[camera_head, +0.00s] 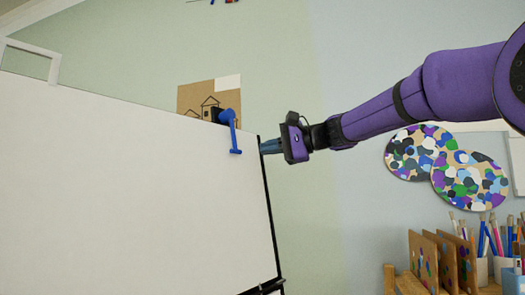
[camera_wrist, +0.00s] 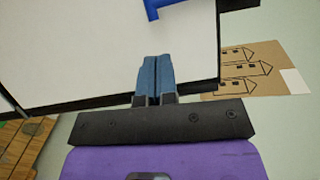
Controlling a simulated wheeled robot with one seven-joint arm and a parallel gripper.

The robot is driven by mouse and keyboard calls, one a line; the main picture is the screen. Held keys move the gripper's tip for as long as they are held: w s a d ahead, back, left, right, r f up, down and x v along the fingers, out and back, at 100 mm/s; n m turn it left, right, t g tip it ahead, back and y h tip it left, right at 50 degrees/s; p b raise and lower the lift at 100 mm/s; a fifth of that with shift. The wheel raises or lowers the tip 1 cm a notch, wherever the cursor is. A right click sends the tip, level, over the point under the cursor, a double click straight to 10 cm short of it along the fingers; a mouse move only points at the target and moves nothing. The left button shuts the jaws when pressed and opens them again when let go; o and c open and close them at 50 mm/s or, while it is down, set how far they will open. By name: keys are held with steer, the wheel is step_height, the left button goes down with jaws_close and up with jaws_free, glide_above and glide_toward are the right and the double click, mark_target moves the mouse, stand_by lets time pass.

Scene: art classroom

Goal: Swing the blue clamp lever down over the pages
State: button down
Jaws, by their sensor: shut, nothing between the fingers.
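The blue clamp lever (camera_head: 234,135) is at the top right of the white pages (camera_head: 130,190). From its dark clamp at the top edge it hangs down in front of the pages, its crossbar end lowest. I cannot tell whether it presses on them. In the wrist view part of the lever (camera_wrist: 166,8) shows at the top edge, the rest cut off. My gripper (camera_head: 264,147) is shut and empty just right of the lever, by the board's right edge. In the wrist view its blue fingertips (camera_wrist: 155,62) are together, apart from the lever, with the pages behind them.
A cardboard house drawing (camera_head: 205,97) is on the wall behind the board. Two paint-spotted palettes (camera_head: 470,180) hang at the right. Below them stand wooden boards (camera_head: 438,258) and pots of brushes (camera_head: 505,268).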

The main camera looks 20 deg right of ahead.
steer(key=v, duration=0.8)
steer(key=shift+s+r, duration=0.25)
